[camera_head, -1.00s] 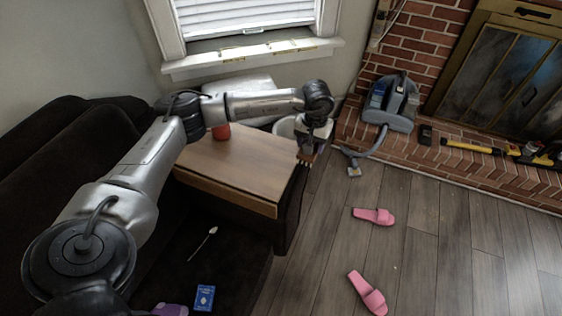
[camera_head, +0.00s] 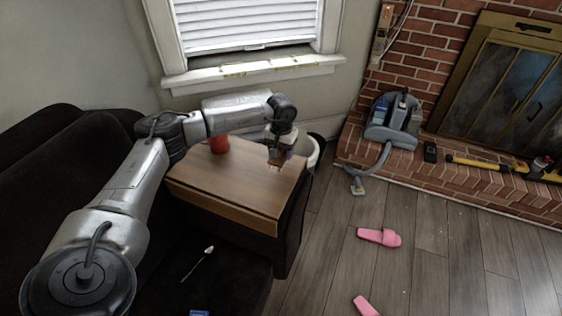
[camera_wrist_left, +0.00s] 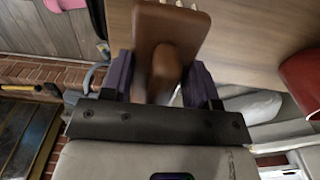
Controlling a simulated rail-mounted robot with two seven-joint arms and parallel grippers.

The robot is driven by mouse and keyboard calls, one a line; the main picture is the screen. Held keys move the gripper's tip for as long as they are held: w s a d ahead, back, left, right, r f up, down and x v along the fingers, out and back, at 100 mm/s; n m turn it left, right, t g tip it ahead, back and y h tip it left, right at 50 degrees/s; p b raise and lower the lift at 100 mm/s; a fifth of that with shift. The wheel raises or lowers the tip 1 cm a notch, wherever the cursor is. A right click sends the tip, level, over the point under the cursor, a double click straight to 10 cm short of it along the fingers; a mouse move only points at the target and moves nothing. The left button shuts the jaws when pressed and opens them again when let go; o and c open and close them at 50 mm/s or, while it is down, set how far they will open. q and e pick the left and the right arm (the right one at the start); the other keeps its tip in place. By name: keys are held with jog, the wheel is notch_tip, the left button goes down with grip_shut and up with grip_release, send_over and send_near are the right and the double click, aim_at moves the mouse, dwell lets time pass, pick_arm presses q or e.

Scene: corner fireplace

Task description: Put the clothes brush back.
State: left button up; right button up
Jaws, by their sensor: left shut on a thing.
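The brown wooden clothes brush (camera_wrist_left: 165,35) is between the fingers of my left gripper (camera_wrist_left: 163,78) in the left wrist view. In the head view my left gripper (camera_head: 277,156) is shut on the clothes brush (camera_head: 274,164), over the right part of the wooden side table (camera_head: 220,186). Light bristle tufts show at the brush's far edge in the wrist view. I cannot tell whether the brush touches the tabletop. My right gripper is in neither view.
A red container (camera_head: 219,144) stands at the table's back left. A white bin (camera_head: 314,150) is behind the table's right side. A dark sofa (camera_head: 60,165) is at left. A grey vacuum (camera_head: 391,128) rests on the brick hearth. The table's front is clear.

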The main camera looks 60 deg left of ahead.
aim_at(281, 159)
pick_arm(q)
notch_tip(281, 159, down, 4)
jog(key=shift+f+b, duration=0.1)
jog(key=shift+b, duration=1.1)
jog(key=o, duration=0.9)
